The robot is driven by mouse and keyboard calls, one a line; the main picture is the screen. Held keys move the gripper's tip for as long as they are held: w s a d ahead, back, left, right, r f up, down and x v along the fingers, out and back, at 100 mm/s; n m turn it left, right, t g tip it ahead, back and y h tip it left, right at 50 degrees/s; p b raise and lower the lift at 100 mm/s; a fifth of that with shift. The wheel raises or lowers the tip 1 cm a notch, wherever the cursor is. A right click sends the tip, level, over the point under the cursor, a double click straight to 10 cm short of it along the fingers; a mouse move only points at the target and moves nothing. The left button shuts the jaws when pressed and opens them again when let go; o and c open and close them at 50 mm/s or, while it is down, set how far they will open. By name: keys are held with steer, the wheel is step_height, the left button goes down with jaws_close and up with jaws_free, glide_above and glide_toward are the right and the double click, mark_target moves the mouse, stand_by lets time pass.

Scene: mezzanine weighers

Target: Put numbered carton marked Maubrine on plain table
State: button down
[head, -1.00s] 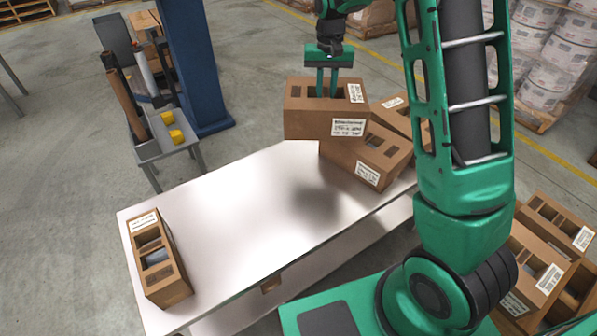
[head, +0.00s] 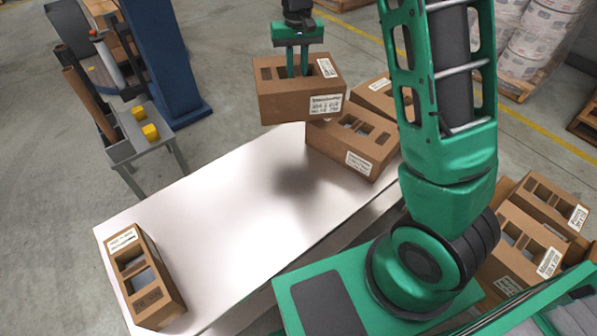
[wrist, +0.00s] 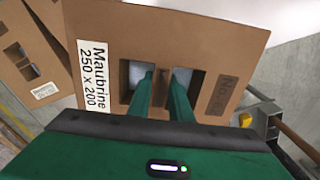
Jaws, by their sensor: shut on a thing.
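The carton marked Maubrine (head: 285,101) is a brown box with openings in its top and white labels. Its "Maubrine 250 x 200" label reads clearly in the wrist view (wrist: 95,75), and a faint "No" mark shows at its right. My gripper (head: 296,72) is shut on this carton, its fingers down in the top openings; they also show in the wrist view (wrist: 162,95). The carton hangs above the far end of the plain table (head: 225,215), a pale smooth top, with a shadow beneath it.
Two brown cartons stand at the table's far right, one in front (head: 335,147) and one behind (head: 376,97). Another carton (head: 146,285) stands at the near left end. The table's middle is clear. A small grey stand (head: 135,148) with yellow blocks is at left, beside a blue column (head: 165,60).

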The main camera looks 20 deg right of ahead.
mark_target(282, 96)
steer(key=s+a+n, duration=0.2)
steer(key=s+a+f+n, duration=0.1)
steer(key=s+a+n, duration=0.1)
steer(key=s+a+f+n, duration=0.1)
steer(key=a+n, duration=0.1)
steer(key=shift+s+a+f, duration=0.1)
steer(key=shift+s+a, duration=0.2)
steer(key=shift+s, duration=0.1)
steer(key=s+a+f+n, duration=0.3)
steer(key=s+a+n, duration=0.1)
steer(key=s+n, duration=0.5)
steer(key=s+a+f+n, duration=0.3)
steer(key=s+a+n, duration=0.1)
steer(key=s+n, duration=0.5)
steer(key=w+d+f, duration=0.6)
steer(key=d+f, duration=0.3)
steer(key=f, duration=0.1)
steer(key=shift+d+f, duration=0.2)
steer(key=shift+f, duration=0.15)
steer(key=c, duration=1.6)
jaws_free()
